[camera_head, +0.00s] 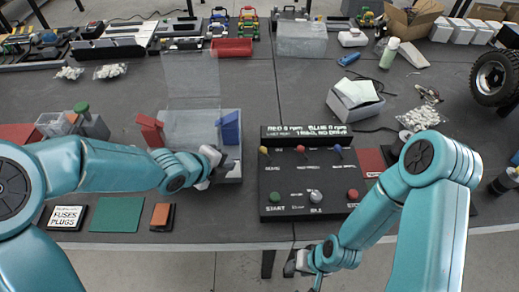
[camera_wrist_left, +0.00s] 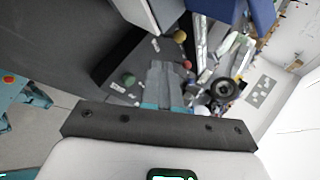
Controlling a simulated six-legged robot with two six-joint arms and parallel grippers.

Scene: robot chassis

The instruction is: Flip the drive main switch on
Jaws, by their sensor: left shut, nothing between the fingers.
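The black control panel (camera_head: 300,215) stands at the middle of the bench. Its back row has a yellow-tipped lever (camera_head: 264,150), a red-tipped lever (camera_head: 300,149) and a blue-tipped lever (camera_head: 337,149). The front row has a green START button (camera_head: 275,197), a grey knob (camera_head: 315,196) and a red button (camera_head: 352,194). Its display (camera_head: 305,133) reads 0 rpm for red and blue. My left gripper (camera_head: 213,165) is shut and empty, left of the panel and apart from it. The yellow tip (camera_wrist_left: 155,45) also shows in the left wrist view. My right gripper (camera_head: 300,262) hangs in front of the bench; its jaws are unclear.
A grey platform with a red block (camera_head: 150,130) and a blue block (camera_head: 229,128) stands behind my left gripper. A white box (camera_head: 354,98) is behind the panel. A green mat (camera_head: 117,214) and a FUSES PLUGS sign (camera_head: 67,216) lie at the front left.

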